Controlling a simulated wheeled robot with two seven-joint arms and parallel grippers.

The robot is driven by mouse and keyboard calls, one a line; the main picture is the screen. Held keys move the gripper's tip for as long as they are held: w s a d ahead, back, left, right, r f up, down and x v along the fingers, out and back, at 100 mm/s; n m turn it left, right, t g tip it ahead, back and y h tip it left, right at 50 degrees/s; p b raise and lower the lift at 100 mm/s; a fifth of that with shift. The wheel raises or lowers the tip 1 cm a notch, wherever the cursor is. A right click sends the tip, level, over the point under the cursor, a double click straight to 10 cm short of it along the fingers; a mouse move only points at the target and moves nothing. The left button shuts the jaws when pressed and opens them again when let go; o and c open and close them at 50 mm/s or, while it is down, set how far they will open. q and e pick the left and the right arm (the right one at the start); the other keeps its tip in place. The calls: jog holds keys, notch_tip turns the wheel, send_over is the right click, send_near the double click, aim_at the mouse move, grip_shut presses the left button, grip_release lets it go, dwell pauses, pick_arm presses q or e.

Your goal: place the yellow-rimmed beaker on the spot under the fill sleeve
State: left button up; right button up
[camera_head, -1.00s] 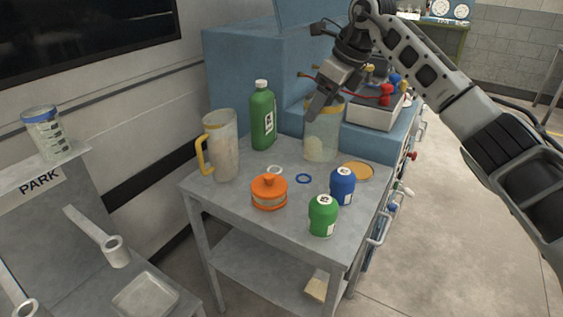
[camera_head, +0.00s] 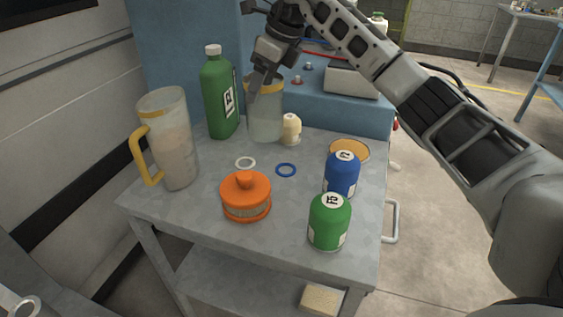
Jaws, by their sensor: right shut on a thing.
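The yellow-rimmed beaker (camera_head: 265,122) is a clear, upright cylinder with pale contents, at the back of the grey table (camera_head: 205,215). My right gripper (camera_head: 264,82) comes down from above and is shut on its rim. I cannot tell whether the beaker's base touches the table. A pale ring-ended part (camera_head: 22,308) shows at the bottom left corner; I cannot tell whether it is the fill sleeve. The spot under the sleeve is not in view.
Close around the beaker stand a green bottle (camera_head: 219,100) and a small cream bottle (camera_head: 291,130). A yellow-handled jug (camera_head: 172,150), orange lidded pot (camera_head: 246,197), blue bottle (camera_head: 342,176), green jar (camera_head: 329,222), yellow disc (camera_head: 349,151) and two rings lie nearer.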

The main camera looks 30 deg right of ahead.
jog(key=s+d+f+b, duration=0.1)
jog(key=s+d+f, duration=0.6)
jog(key=s, duration=0.3)
jog(key=shift+d+f, duration=0.3)
jog(key=shift+d, duration=0.6)
jog(key=o, duration=1.3)
jog(key=shift+s, duration=0.1)
jog(key=shift+c, duration=0.2)
jog(key=shift+r, duration=0.1)
